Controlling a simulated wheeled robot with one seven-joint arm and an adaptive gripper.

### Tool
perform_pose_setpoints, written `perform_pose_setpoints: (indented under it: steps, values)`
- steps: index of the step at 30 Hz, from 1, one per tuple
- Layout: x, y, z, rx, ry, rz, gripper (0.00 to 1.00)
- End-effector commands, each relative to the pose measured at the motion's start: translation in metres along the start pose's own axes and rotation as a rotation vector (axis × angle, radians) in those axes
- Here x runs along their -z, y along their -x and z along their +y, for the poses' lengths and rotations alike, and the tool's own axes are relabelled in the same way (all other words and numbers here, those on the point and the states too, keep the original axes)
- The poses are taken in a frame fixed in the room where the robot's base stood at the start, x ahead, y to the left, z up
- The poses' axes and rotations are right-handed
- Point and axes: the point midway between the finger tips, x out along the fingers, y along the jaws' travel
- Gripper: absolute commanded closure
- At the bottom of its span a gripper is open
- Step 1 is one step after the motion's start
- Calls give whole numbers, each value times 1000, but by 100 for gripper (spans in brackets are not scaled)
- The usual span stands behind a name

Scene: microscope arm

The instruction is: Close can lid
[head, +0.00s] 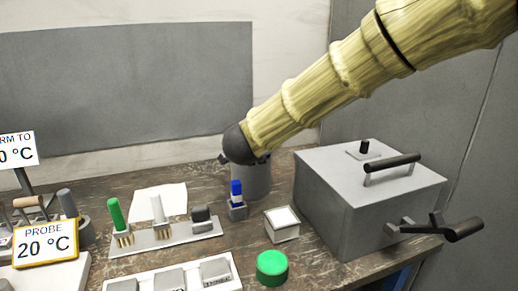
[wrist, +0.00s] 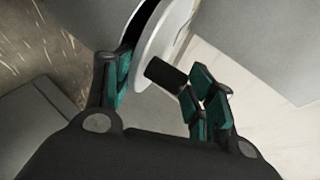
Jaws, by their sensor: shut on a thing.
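The can (head: 252,184) is a grey cylinder standing on the bench in the head view, its top hidden by the end of my arm. My gripper (head: 246,158) is over the can's top, with its fingers mostly hidden there. In the wrist view a pale round lid (wrist: 160,42) with a dark knob (wrist: 165,73) stands tilted in the picture, between the teal-padded fingers of my gripper (wrist: 156,84). My gripper is shut on the lid; I cannot tell the exact contact. How the lid sits relative to the can's mouth is not clear.
A grey box (head: 335,205) with black handles stands right of the can. A blue-topped piece (head: 237,192), a small white-topped block (head: 282,222) and a green button (head: 272,266) are in front. A brush rack (head: 165,238) is at left.

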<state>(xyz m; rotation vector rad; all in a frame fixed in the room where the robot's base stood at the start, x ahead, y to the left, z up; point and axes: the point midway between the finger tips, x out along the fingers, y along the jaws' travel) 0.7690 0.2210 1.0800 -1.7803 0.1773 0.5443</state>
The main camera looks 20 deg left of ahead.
Motion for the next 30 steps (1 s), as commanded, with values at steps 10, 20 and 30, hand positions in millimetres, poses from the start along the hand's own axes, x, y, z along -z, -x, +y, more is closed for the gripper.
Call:
perform_pose_setpoints:
  steps: [10, 20, 30]
  values:
    - [-2, 0, 6, -9, 4, -3, 88]
    - [-2, 0, 5, -7, 4, -3, 40]
    - [-1, 19, 3, -5, 3, -1, 40]
